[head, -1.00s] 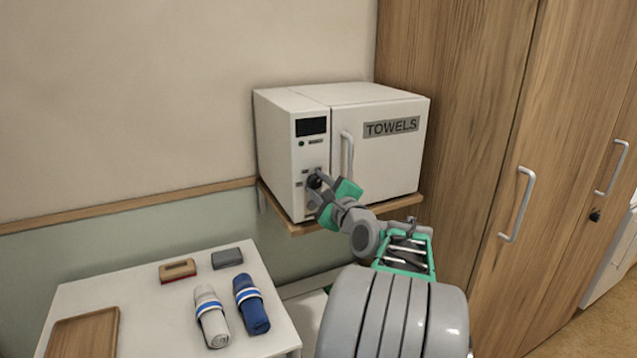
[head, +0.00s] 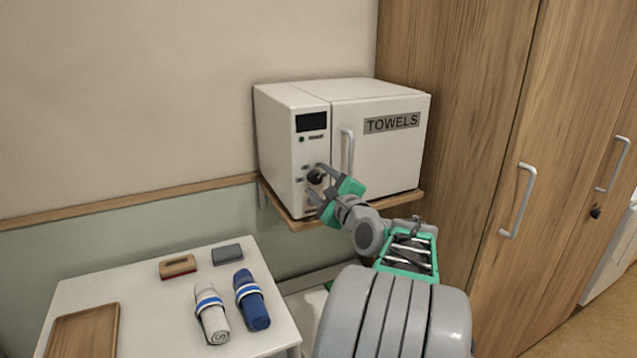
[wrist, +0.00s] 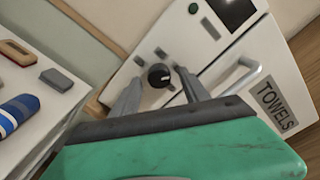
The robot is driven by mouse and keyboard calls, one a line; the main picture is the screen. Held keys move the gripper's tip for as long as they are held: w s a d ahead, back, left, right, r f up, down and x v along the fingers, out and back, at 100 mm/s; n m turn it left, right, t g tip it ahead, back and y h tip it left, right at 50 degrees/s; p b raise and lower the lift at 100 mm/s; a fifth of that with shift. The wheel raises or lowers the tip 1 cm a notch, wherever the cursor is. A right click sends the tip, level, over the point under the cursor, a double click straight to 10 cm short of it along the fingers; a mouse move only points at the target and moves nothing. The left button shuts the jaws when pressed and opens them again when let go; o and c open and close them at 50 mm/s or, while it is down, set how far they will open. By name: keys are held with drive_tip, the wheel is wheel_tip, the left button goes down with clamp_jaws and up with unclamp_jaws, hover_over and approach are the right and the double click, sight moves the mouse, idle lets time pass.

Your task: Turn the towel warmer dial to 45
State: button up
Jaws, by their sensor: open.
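The towel warmer (head: 378,155) is a white box with a "TOWELS" label on its door, standing on a wooden shelf. Its black round dial (head: 315,177) is on the left front panel, below a dark display (head: 311,122). In the wrist view the dial (wrist: 159,75) shows a light pointer mark, with small grey marks around it that are too small to read. My gripper (head: 317,180) is at the panel. In the wrist view my gripper (wrist: 157,82) is open, with one finger on each side of the dial and visible gaps between. The display shows no readable number.
A white table (head: 150,267) at lower left holds a wooden tray (head: 84,331), a white towel roll (head: 212,318), a blue towel roll (head: 254,305), a red-brown brush (head: 178,266) and a grey block (head: 227,254). The warmer's door handle (head: 347,153) is close right of my gripper. A wooden wardrobe (head: 470,130) stands at right.

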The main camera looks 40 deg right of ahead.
drive_tip(key=b+v, duration=0.1)
drive_tip(key=v, duration=0.6)
drive_tip(key=shift+b, duration=0.3)
drive_tip(key=shift+a, duration=0.1)
